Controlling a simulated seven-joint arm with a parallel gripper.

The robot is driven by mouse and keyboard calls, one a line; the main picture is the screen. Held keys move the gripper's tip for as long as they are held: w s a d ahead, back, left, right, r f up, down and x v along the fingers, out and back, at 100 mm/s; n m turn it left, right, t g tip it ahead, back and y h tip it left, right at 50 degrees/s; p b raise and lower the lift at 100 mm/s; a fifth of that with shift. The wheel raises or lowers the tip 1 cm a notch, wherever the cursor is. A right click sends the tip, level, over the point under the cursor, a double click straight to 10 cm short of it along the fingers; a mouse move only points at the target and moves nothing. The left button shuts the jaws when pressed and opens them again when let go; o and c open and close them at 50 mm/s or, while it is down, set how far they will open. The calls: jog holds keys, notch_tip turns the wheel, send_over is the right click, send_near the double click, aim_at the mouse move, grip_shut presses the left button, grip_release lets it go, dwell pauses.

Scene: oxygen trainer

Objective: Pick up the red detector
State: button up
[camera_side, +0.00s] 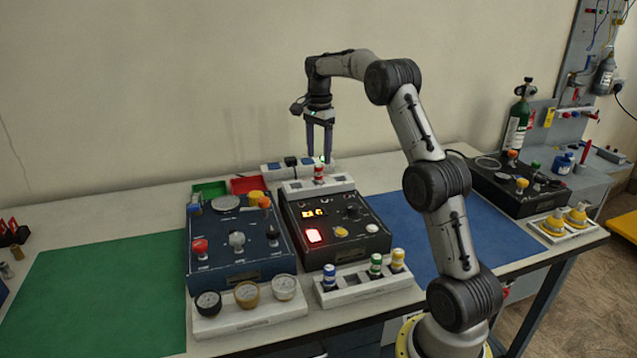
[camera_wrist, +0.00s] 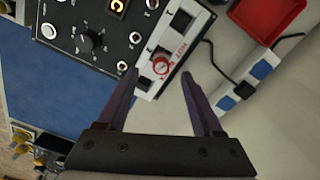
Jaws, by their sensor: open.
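The red detector (camera_side: 319,173) is a small red-and-white cylinder standing upright in a white holder (camera_side: 340,183) at the back of the black console. In the wrist view its round red top (camera_wrist: 161,65) shows just beyond and between my fingertips. My gripper (camera_side: 320,154) points down above the detector, with its fingers apart and nothing between them. In the wrist view the two fingers of my gripper (camera_wrist: 157,76) reach up from the bottom of the picture. I cannot tell the exact gap between fingertips and detector.
The black console (camera_side: 370,230) has a lit display and a red-lit button. A white power strip (camera_side: 275,169) and a red tray (camera_side: 247,186) lie behind. A blue knob panel (camera_side: 230,262) stands left. A front holder (camera_side: 366,290) carries blue, green and yellow detectors.

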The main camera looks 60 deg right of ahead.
aim_at(318, 166)
jog(key=shift+f, duration=2.95)
jog(key=shift+w+r, duration=0.1)
grip_shut()
